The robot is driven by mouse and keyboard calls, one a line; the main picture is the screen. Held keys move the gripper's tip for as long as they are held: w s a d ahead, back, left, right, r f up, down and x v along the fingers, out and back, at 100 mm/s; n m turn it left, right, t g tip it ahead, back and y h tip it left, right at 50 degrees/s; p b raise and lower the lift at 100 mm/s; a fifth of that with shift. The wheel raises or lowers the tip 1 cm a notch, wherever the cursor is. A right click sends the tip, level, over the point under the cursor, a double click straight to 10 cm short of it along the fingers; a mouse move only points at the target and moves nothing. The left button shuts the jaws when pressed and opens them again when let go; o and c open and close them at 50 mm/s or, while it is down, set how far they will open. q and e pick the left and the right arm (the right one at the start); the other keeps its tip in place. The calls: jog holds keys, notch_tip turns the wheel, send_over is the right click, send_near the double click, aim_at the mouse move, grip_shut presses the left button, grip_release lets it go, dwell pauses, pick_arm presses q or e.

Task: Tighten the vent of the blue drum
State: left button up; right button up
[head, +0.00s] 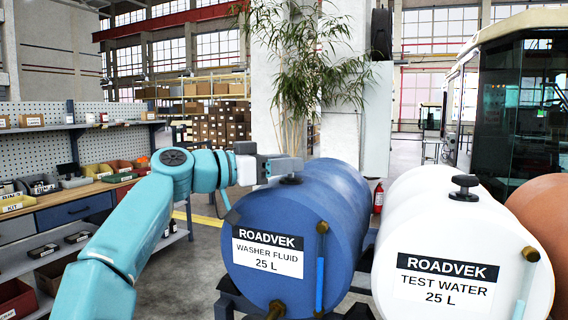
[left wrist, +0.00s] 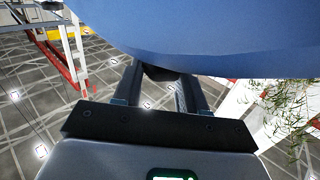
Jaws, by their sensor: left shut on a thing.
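The blue drum (head: 285,225), labelled washer fluid, lies on its side in the middle of the head view. Its dark vent (head: 291,180) sits on top of the drum, partly covered by my gripper. My left gripper (head: 288,166) reaches in from the left over the drum top and is shut on the vent. In the left wrist view the vent (left wrist: 160,73) shows as a dark knob between the two fingers (left wrist: 160,85), with the blue drum (left wrist: 200,30) above it in the picture. My right gripper is not in view.
A white test-water drum (head: 440,230) with its own dark vent (head: 465,187) lies to the right. An orange drum (head: 545,215) is beyond it. A workbench with bins (head: 60,200) stands at left. A plant (head: 305,60) and a red extinguisher (head: 378,198) are behind.

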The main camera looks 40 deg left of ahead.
pick_arm(q)
jog(key=shift+w+a+m+g+h+p, duration=0.15)
jog(key=shift+m+g+h+p, duration=0.6)
jog(key=shift+h+p, duration=0.35)
jog(key=shift+f+m+g+h+p, duration=0.25)
jog(key=shift+m+h+p, duration=0.15)
jog(key=shift+m+h, duration=0.1)
